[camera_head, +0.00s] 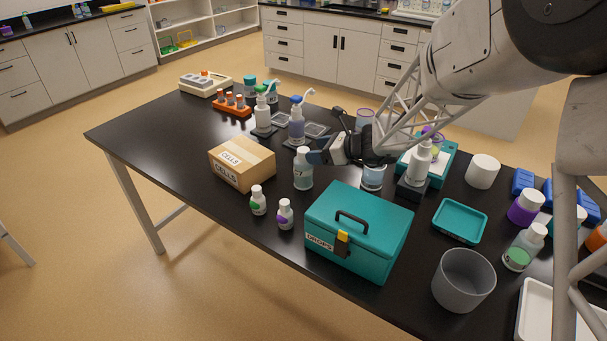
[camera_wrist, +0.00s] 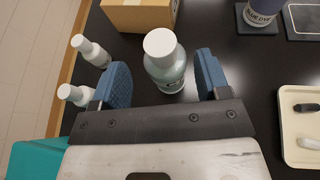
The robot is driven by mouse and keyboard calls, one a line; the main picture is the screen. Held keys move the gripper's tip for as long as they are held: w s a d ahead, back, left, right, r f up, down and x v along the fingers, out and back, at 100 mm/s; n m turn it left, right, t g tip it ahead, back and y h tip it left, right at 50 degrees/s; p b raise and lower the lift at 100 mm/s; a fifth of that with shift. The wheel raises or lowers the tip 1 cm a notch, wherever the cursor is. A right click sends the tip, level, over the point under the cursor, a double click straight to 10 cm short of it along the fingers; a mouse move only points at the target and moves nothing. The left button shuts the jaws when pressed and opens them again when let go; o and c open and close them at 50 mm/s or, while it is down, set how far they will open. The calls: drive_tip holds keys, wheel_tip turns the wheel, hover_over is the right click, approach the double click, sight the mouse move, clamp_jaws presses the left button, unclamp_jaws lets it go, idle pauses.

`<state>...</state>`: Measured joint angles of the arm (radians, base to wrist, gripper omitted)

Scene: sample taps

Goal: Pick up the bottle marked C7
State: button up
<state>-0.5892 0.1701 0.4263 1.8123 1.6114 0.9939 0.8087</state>
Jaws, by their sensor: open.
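No label reading C7 can be made out on any bottle. A clear bottle with a white cap and pale blue-green contents (camera_head: 303,172) stands upright in front of my gripper (camera_head: 318,154), beside the cardboard box. In the wrist view the same bottle (camera_wrist: 165,66) stands between the two blue fingers of my gripper (camera_wrist: 163,80), which are open with a gap on each side. Two small white bottles, one with a green label (camera_head: 258,203) and one with a purple label (camera_head: 285,217), stand nearer the table's front edge. They also show left of the fingers in the wrist view (camera_wrist: 90,52).
The cardboard box marked CELLS (camera_head: 240,165) is close to the bottle. The teal box marked DROPS (camera_head: 352,240) stands in front. A cream tray (camera_wrist: 300,128) lies to the right in the wrist view.

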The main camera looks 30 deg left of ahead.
sight(304, 150)
idle(0.3)
drive_tip(key=shift+x, duration=2.65)
drive_tip(key=shift+w, duration=0.1)
clamp_jaws()
